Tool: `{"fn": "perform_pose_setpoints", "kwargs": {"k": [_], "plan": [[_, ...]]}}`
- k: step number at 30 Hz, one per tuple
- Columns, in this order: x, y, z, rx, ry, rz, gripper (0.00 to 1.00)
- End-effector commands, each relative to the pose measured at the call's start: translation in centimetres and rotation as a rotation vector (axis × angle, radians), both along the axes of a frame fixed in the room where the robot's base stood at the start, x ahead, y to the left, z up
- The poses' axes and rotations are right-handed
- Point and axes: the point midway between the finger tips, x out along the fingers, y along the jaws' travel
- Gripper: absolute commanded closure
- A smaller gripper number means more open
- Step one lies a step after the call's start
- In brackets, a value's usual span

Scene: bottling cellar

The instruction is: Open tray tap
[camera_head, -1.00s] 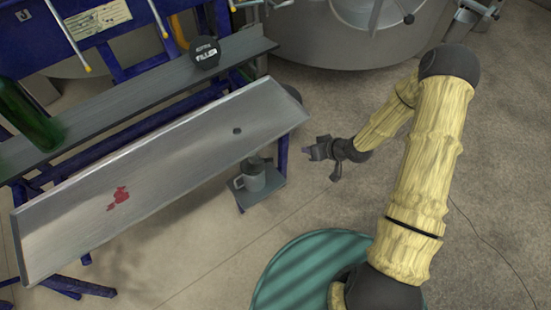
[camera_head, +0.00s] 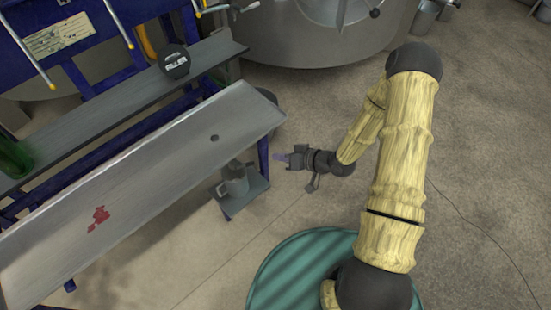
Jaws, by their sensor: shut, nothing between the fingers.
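The long grey metal tray (camera_head: 150,170) slopes across the left, with a small dark drain hole (camera_head: 214,138) near its right end and a red stain on its surface. A grey jug (camera_head: 235,180) stands on a small low shelf (camera_head: 246,198) below that end. The tray tap is not clearly visible; the space under the tray edge above the jug is mostly hidden. My gripper (camera_head: 281,158) is shut and empty, to the right of the jug and just below the tray's right corner in the picture. It points left and appears apart from both.
A blue frame (camera_head: 263,155) supports the tray. Behind it a grey ledge (camera_head: 110,120) carries a black round object (camera_head: 174,62) and a green bottle (camera_head: 14,158). A large steel vat (camera_head: 330,40) stands at the back. The floor on the right is mostly clear.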

Motion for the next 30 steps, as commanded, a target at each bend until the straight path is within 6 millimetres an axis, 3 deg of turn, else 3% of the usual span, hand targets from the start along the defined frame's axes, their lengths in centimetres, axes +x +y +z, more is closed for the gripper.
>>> {"fn": "perform_pose_setpoints", "kwargs": {"k": [15,21,30], "plan": [[3.1,7.1,-4.9,0.0,0.002,0.004,1.0],[2.5,8.4,-7.0,0.0,0.001,0.003,1.0],[2.4,8.7,-7.2,-0.001,-0.001,0.002,1.0]]}}
